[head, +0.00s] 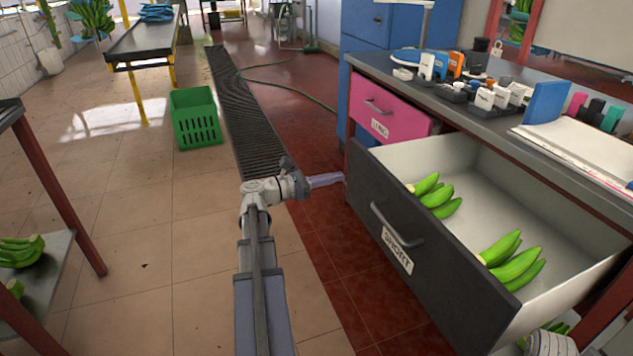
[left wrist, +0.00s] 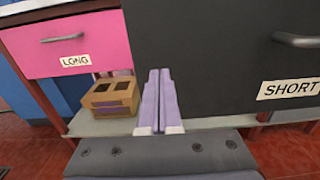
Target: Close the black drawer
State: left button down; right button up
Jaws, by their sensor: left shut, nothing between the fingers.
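The black drawer (head: 375,235), labelled SHORT, is pulled far out of the desk in the head view. Several green bananas (head: 437,196) lie in it in two groups. Its black front also fills the upper right of the left wrist view (left wrist: 215,50), with a metal handle (left wrist: 300,40). My left gripper (head: 341,178) is shut and empty, its pale fingers pointing at the left end of the drawer front. In the left wrist view the fingertips (left wrist: 158,72) overlap the lower left part of the front; I cannot tell whether they touch. My right gripper is not clearly visible.
The pink drawer (head: 388,110), labelled LONG, is shut or nearly so beside it. A brown box (left wrist: 110,97) sits on the shelf below. The desk top (head: 470,110) is cluttered. A green crate (head: 195,117) stands on the floor, left. The tiled floor before the drawer is clear.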

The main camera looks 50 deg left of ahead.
aim_at(432, 156)
pick_arm(q)
jog(key=shift+x, duration=1.4)
jog(key=x, duration=2.9)
jog(key=shift+w+d+r, duration=0.1)
jog(key=shift+w+d, duration=0.05)
jog(key=shift+w, duration=0.3)
jog(key=shift+w+r, duration=0.1)
jog(key=shift+w, duration=0.05)
